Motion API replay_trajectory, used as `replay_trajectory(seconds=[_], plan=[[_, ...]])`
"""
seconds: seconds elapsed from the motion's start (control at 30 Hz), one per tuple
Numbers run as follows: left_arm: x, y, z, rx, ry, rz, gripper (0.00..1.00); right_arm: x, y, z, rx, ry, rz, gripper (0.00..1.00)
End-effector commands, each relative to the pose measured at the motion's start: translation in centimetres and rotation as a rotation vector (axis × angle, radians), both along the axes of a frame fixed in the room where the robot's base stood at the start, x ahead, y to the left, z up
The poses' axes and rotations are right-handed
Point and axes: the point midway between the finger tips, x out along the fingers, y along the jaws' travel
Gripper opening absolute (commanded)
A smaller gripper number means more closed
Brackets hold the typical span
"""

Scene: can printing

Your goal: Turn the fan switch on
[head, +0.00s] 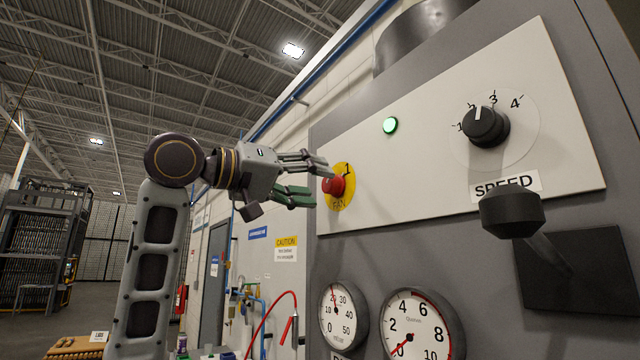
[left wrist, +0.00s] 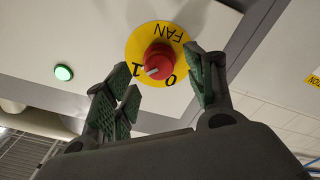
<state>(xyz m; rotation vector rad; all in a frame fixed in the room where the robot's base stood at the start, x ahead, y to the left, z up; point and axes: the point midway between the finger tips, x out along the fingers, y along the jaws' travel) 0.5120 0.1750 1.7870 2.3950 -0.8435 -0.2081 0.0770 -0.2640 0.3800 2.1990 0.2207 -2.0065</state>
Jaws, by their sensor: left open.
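The fan switch is a red knob (head: 335,186) on a yellow disc (head: 347,200) marked FAN, on the white panel. In the left wrist view the red knob (left wrist: 160,60) sits on its yellow disc (left wrist: 134,44). The white mark on the knob points roughly toward the 1. My left gripper (head: 318,182) is open at the knob, with its green-padded fingers on either side of it. The left gripper (left wrist: 162,80) also shows in the left wrist view, fingers spread around the knob. I cannot tell whether they touch it. My right gripper is not in view.
A green light (head: 390,125) glows right of the switch. A black SPEED dial (head: 486,127) and a black lever handle (head: 512,212) are farther right. Two round gauges (head: 344,315) (head: 421,328) sit below. Open room lies to the left.

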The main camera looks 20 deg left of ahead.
Motion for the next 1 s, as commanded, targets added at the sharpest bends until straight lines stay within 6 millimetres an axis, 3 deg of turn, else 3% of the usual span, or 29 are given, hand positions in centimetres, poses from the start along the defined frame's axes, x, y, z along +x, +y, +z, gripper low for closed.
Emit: replay_trajectory(seconds=[0.53, 1.0], plan=[[-5.9, 4.8, -0.3, -0.002, 0.000, 0.002, 0.55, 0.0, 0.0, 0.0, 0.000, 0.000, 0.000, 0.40], [-6.9, 5.4, -0.4, 0.000, 0.000, 0.001, 0.55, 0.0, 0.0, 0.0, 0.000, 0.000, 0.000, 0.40]])
